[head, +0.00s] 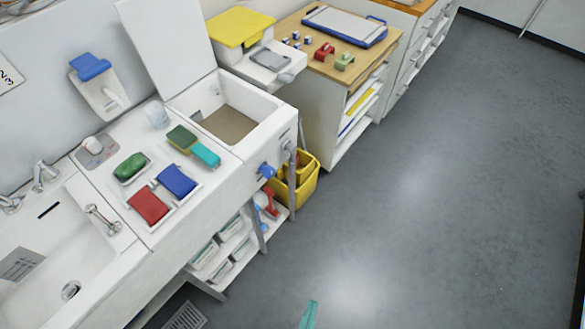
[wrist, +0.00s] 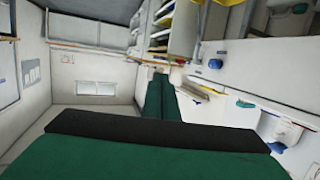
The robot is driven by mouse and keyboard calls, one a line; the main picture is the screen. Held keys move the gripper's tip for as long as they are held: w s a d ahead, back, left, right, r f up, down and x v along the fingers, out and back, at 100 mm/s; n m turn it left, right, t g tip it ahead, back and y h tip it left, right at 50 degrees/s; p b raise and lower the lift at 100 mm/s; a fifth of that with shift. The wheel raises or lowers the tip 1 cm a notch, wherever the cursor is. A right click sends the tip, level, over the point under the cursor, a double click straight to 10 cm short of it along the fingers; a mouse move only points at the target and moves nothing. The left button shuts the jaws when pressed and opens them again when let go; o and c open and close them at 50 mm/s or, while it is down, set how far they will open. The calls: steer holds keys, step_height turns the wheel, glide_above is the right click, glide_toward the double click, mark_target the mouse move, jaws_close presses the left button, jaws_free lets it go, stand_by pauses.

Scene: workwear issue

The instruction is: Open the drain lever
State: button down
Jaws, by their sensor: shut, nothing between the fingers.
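A blue knob-like handle (head: 267,171) sticks out from the front of the white unit, below an open-lidded basin (head: 236,120). A chrome lever (head: 103,219) lies at the right edge of the sink (head: 70,258). I cannot tell for certain which of these is the drain lever. My gripper shows in the wrist view (wrist: 161,90) as two long green fingers pressed together, empty. A teal tip (head: 308,314) at the bottom edge of the head view appears to be part of it, over the floor, well apart from the handle and the sink.
A yellow bucket (head: 304,185) stands on the floor beside the unit's metal leg. Red, blue and green sponge-like blocks lie on the counter (head: 155,235). A lower shelf (head: 225,255) holds several boxes. The grey floor (head: 430,190) to the right is clear.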

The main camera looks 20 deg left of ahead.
steer(key=w+a+f+n+y, duration=0.3)
steer(key=w+a+f+n, duration=0.1)
steer(key=w+n, duration=0.4)
steer(key=w+a+f+n+y, duration=0.4)
steer(key=w+n, duration=0.4)
steer(key=w, duration=0.5)
steer(key=w+a+f+n+y, duration=0.3)
steer(key=w+a+n, duration=0.2)
steer(key=w+n, duration=0.4)
steer(key=shift+w+f+g+y, duration=0.3)
steer(key=shift+w+f+g, duration=0.1)
steer(key=shift+w, duration=0.6)
steer(key=shift+a, duration=0.1)
glide_toward(292, 155)
steer(key=w+a+f, duration=0.4)
steer(key=a, duration=0.1)
steer(key=shift+w+d+r, duration=0.15)
steer(key=shift+w+r, duration=0.05)
steer(key=shift+w, duration=0.1)
